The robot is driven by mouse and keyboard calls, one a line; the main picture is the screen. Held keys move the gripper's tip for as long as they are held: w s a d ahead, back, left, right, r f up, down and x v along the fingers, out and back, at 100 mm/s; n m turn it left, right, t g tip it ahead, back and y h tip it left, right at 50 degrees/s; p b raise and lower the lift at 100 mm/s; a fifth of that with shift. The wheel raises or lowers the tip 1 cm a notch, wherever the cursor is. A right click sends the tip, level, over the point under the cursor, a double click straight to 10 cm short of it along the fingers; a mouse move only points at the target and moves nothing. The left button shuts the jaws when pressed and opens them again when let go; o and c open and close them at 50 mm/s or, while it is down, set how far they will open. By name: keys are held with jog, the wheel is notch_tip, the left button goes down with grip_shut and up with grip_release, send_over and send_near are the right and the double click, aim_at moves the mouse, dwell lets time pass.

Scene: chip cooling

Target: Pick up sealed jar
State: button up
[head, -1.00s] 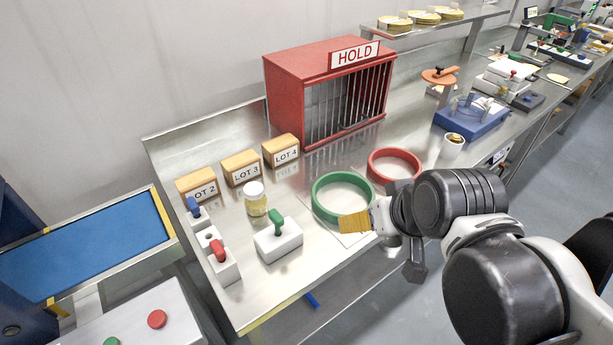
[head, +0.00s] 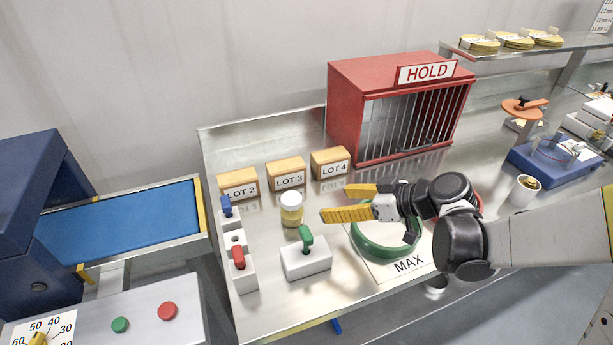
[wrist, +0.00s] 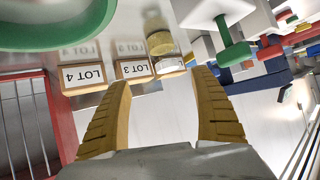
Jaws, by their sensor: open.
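The sealed jar (head: 291,211), clear with yellowish contents and a white lid, stands upright on the steel bench in front of the LOT 3 block. My gripper (head: 335,202) is open and empty, a short way to the right of the jar, its yellow fingers pointing left toward it. In the wrist view the picture is upside down; the jar (wrist: 165,50) shows beyond the fingertips, between the two fingers (wrist: 162,88). The jar is not touched by the fingers.
LOT 2, LOT 3 (head: 286,174) and LOT 4 blocks stand behind the jar. A green-handled white block (head: 305,260) is in front, and blue- and red-handled ones (head: 238,268) at left. A green ring (head: 385,250) lies under my arm. The red HOLD cage (head: 345,110) stands behind.

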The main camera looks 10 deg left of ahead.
aim_at(292, 204)
jog(key=w+a+f+b, duration=0.1)
jog(key=a+f, duration=0.1)
jog(key=a, duration=0.2)
jog(key=w+a+f+n+y+b, duration=0.1)
jog(key=a+f, duration=0.1)
jog(key=a, duration=0.2)
jog(key=w+a+f+n+b, duration=0.1)
jog(key=a+f, duration=0.1)
jog(key=a, duration=0.2)
jog(key=shift+w+a+f+g+y+b, duration=0.2)
jog(key=shift+w+f+g+y+b, duration=0.1)
jog(key=shift+w+f+y, duration=0.1)
jog(key=shift+r, duration=0.15)
jog(key=shift+s, duration=0.1)
jog(key=c, duration=1.4)
